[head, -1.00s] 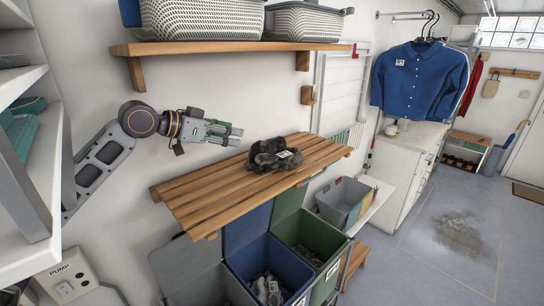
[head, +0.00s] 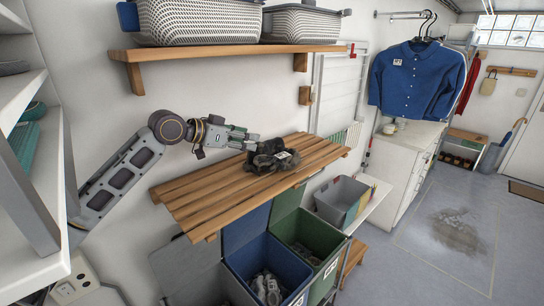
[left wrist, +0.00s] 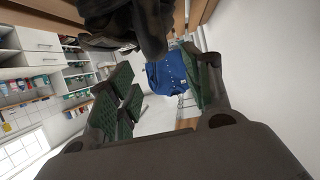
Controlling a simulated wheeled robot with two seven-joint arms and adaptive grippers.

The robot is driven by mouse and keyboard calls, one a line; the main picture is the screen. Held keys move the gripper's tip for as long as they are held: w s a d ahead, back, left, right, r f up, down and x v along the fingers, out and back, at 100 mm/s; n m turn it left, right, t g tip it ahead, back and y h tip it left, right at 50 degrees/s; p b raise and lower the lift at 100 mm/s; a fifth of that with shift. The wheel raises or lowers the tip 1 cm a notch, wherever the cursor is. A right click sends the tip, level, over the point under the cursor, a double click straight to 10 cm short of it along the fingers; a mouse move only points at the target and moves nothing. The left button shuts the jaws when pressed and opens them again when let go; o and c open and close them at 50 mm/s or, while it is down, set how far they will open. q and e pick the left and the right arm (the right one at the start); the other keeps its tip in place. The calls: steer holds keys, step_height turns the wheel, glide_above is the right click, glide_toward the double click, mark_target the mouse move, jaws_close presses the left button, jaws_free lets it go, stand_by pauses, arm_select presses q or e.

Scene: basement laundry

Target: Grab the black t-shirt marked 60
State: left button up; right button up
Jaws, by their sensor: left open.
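The black t-shirt (head: 271,157) lies crumpled on the slatted wooden shelf (head: 210,193), with a small white tag on it; I cannot read the number. My left gripper (head: 251,140) reaches in from the left, just above the shelf, with its fingertips at the shirt's left side. In the left wrist view the gripper (left wrist: 160,95) is open, its green-padded fingers apart. The dark cloth (left wrist: 135,25) hangs at the top of that view, close to the fingers; whether they touch it I cannot tell. My right gripper is not in view.
Blue (head: 262,262) and green (head: 308,238) bins stand below the shelf, holding items. A grey bin (head: 342,198) stands to their right. An upper shelf (head: 226,51) with baskets hangs above. A blue shirt (head: 415,80) hangs farther right. White shelving (head: 42,190) is close on the left.

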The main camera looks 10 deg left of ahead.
mark_target(262, 141)
arm_select(q)
steer(key=shift+x, duration=1.1)
steer(key=shift+d, duration=0.1)
steer(key=shift+w, duration=0.1)
steer(key=shift+p+x, duration=0.9)
steer(key=shift+x, duration=1)
steer(key=shift+w+d+f, duration=0.25)
steer(key=shift+w+d, duration=0.15)
steer(key=shift+d, duration=0.05)
jaws_close()
